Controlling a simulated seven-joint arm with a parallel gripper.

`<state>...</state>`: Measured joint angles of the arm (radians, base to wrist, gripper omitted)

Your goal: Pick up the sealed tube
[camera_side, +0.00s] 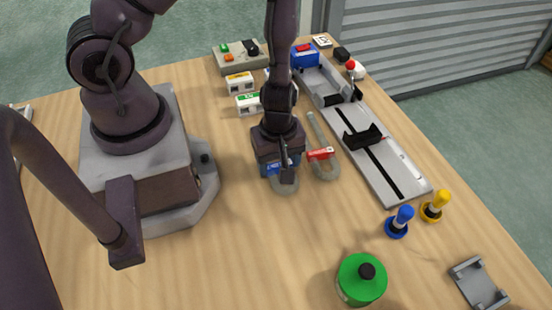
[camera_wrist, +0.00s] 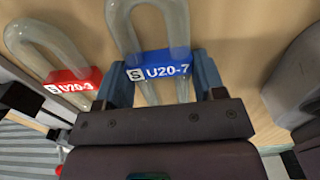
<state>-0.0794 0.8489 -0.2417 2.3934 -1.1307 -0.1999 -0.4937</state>
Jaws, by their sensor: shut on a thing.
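A clear U-shaped tube (camera_side: 285,187) with a blue label block lies at my gripper (camera_side: 279,163). In the wrist view its blue block (camera_wrist: 161,66) reads "S U20-7", and its bend (camera_wrist: 118,12) points away from my gripper. My gripper's blue-grey fingers (camera_wrist: 162,76) stand on both sides of this block and are shut on it. In the side view my gripper hides most of the tube. A second U-shaped tube (camera_side: 327,171) with a red block (camera_side: 321,154) lies just to the right; in the wrist view the red block (camera_wrist: 73,88) reads "U20-3".
A long grey fixture (camera_side: 398,190) with black clamps runs along the right side. White boxes with yellow (camera_side: 239,83) and green (camera_side: 248,104) labels stand behind my gripper. Blue (camera_side: 398,222) and yellow (camera_side: 435,207) pegs, a green container (camera_side: 361,282) and a grey bracket (camera_side: 477,283) are in front.

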